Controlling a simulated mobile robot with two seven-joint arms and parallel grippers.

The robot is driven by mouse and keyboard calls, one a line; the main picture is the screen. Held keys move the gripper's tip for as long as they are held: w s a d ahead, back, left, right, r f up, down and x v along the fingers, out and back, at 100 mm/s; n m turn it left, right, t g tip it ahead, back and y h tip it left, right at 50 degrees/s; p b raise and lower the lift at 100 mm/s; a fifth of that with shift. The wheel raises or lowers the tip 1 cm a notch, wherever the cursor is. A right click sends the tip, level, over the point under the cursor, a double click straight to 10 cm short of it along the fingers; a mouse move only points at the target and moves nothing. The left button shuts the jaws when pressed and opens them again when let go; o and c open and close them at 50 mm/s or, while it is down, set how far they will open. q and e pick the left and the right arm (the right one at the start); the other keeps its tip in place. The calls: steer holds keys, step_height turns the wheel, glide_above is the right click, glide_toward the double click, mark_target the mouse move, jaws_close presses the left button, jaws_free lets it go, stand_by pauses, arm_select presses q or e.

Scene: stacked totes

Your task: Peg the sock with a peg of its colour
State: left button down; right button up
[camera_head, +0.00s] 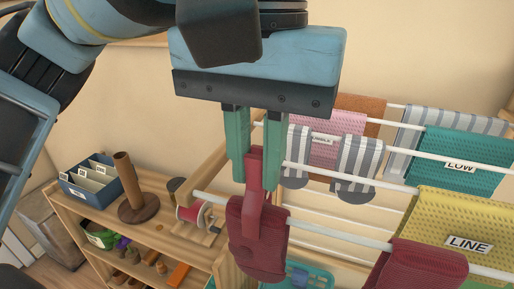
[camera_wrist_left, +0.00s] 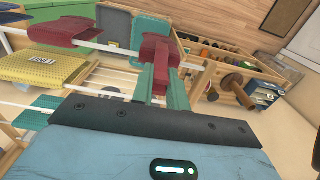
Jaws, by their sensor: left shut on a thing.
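My left gripper (camera_head: 255,165), with green fingers, is shut on a dark red peg (camera_head: 254,195). The peg points down over a dark red sock (camera_head: 258,250) that hangs folded over the front white rod. The peg's lower end overlaps the sock in the head view; whether it clips the rod cannot be told. In the left wrist view the peg (camera_wrist_left: 160,72) stands between the green fingers, with the sock (camera_wrist_left: 154,48) just beyond it. A second dark red sock (camera_head: 425,265) hangs further right on the same rod. My right gripper is not in view.
A yellow cloth labelled LINE (camera_head: 465,220), a teal cloth labelled LOW (camera_head: 465,160), a pink cloth (camera_head: 335,125) and grey striped socks (camera_head: 357,165) hang on the rack.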

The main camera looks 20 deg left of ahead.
arm_select(q)
steer(key=c, duration=1.3)
jaws_free()
step_height(320, 180, up, 7)
steer(key=shift+s+r+p, duration=0.1)
steer(key=shift+r+p, duration=0.05)
steer(key=shift+p, duration=0.4)
steer(key=shift+r, duration=0.3)
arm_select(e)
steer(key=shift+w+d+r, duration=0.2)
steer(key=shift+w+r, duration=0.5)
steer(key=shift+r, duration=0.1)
arm_select(q)
steer(key=shift+f, duration=0.1)
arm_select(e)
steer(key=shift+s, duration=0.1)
